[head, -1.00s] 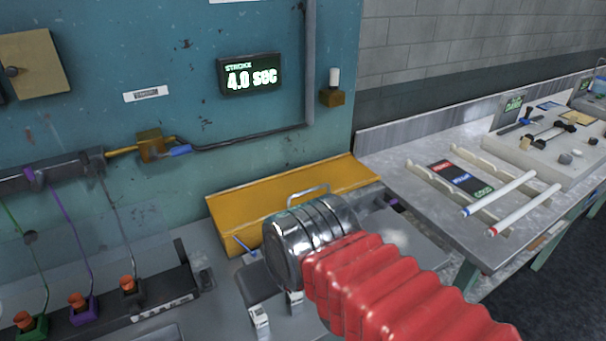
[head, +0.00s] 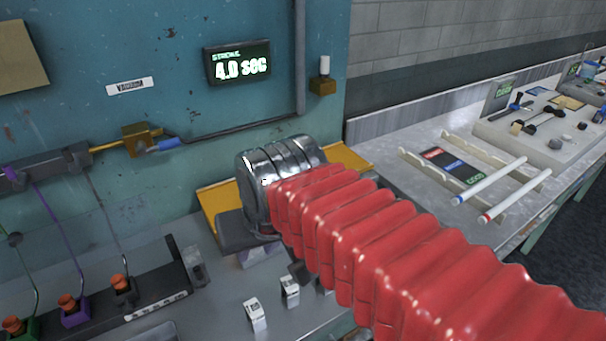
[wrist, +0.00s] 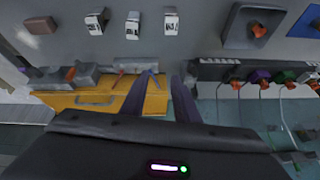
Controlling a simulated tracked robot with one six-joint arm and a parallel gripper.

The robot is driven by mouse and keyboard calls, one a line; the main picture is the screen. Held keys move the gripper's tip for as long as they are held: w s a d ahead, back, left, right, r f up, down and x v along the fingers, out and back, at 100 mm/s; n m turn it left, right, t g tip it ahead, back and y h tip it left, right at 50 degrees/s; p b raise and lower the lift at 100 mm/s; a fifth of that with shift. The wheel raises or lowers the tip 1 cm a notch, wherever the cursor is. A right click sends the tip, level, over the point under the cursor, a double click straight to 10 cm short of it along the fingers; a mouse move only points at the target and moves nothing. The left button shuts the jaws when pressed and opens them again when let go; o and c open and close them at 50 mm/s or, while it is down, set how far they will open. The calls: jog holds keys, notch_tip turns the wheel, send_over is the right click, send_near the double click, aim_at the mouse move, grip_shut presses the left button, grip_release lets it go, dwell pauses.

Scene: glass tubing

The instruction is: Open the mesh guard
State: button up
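The yellow guard (head: 209,207) stands against the teal wall. In the head view my silver wrist and red sleeve cover most of it, leaving its left end and a strip at the right. In the wrist view the yellow guard (wrist: 60,104) spans the left, with a grey bar handle on its face. No mesh pattern can be made out. My gripper (wrist: 163,80) is open and empty, its two dark fingers apart. The fingers overlap the guard's right end in the wrist view, with the handle to their left. Contact cannot be told. The fingertips are hidden in the head view.
A lit display (head: 238,63) and a pipe are on the wall. Small white-labelled blocks (head: 255,315) stand on the bench. A dark rack with orange-topped valves (head: 121,283) is at left. A side table (head: 405,183) holds two white tubes on rails.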

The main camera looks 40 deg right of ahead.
jog(key=w+d+r+m+g, duration=0.1)
jog(key=w+d+r+m, duration=0.2)
jog(key=w+d+m, duration=0.5)
jog(key=w+d+r+m+g, duration=0.2)
jog(key=w+d+m, duration=0.6)
jog(key=d, duration=0.7)
jog(key=shift+w+d+r+m, duration=0.2)
jog(key=shift+w+r+m, duration=0.1)
jog(key=shift+w+r, duration=0.5)
jog(key=shift+w+f, duration=0.15)
jog(key=shift+f, duration=0.15)
jog(key=w+f, duration=0.1)
jog(key=f, duration=0.8)
jog(key=w+f, duration=0.1)
jog(key=f, duration=0.3)
jog(key=shift+w+f, duration=0.15)
jog(key=shift+w, duration=0.15)
grip_shut()
